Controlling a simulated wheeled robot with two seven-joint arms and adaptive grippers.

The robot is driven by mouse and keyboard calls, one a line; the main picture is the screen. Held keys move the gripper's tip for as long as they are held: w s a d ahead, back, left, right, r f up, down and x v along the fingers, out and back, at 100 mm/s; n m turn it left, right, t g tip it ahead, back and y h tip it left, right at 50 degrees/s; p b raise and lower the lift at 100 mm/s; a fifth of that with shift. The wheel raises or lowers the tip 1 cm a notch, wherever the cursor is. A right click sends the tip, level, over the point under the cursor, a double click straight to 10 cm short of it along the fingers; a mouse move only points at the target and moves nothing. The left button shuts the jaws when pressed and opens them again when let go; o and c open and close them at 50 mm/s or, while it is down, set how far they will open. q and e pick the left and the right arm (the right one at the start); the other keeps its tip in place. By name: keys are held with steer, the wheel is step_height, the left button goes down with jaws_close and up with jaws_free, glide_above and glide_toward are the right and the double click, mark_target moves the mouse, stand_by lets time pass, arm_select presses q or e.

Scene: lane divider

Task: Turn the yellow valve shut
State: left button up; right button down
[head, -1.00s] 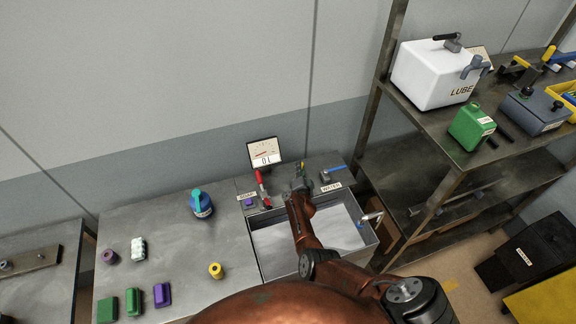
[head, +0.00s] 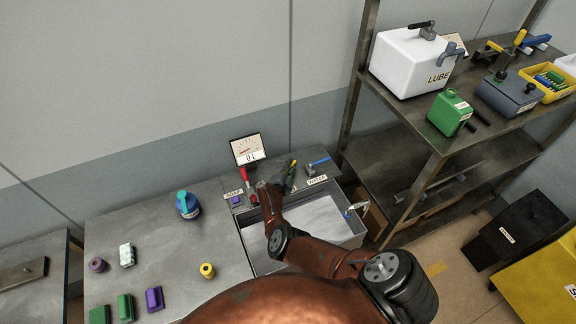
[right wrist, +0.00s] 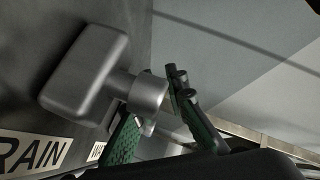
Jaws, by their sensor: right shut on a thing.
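My right gripper (head: 288,173) is behind the sink, between the red lever and the blue lever. In the right wrist view its fingers with green pads (right wrist: 160,122) are beside a grey valve body (right wrist: 88,76) with a round stem. The jaws are shut on a part of the valve, but the contact is mostly hidden. A label (right wrist: 30,152) ending in "RAIN" lies beside the valve. My left gripper is out of view.
The red lever (head: 245,178) and blue lever (head: 318,162) flank my gripper closely. A blue bottle (head: 188,205) stands left; a shelf rises right.

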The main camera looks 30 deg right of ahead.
steer(key=shift+d+r, duration=0.1)
steer(key=shift+r, duration=0.05)
steer(key=c, duration=2.4)
jaws_free()
steer(key=o, duration=0.5)
steer(key=shift+w+r, duration=0.15)
steer(key=shift+r, duration=1.1)
steer(key=r, duration=0.6)
steer(key=shift+a+r, duration=0.2)
steer(key=shift+r, duration=0.15)
steer(key=shift+d+r, duration=0.25)
steer(key=shift+r, duration=0.05)
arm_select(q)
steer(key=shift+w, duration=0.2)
arm_select(e)
steer(key=shift+a+r, duration=0.1)
steer(key=shift+a, duration=0.05)
steer(key=shift+c, duration=0.3)
